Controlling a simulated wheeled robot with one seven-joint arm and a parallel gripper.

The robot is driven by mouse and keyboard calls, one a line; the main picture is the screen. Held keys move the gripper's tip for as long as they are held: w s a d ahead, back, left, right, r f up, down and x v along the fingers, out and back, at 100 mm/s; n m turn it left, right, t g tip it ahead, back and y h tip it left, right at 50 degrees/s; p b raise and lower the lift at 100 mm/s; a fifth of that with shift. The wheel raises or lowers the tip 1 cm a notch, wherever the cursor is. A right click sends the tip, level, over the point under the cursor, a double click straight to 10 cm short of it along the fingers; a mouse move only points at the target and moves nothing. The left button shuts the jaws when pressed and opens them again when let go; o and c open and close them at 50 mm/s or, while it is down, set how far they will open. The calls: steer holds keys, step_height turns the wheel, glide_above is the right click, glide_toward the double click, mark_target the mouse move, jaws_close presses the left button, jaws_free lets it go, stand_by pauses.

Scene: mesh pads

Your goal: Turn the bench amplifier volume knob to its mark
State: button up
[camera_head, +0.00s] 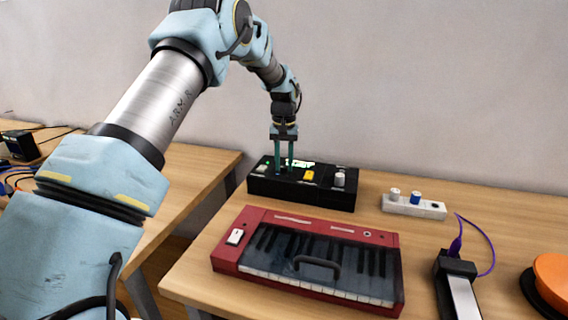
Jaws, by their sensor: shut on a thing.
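A black box with controls on top (320,198), which I take for the bench amplifier, stands at the back left of the right-hand table. I cannot make out a mark.
A red keyboard (225,270) with a clear cover and dark handle lies in front of the box. A white panel with knobs (428,210) is to the right. A black device (456,266) with a purple cable and an orange round thing (553,274) stand at the front right.

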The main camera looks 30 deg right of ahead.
jaws_close()
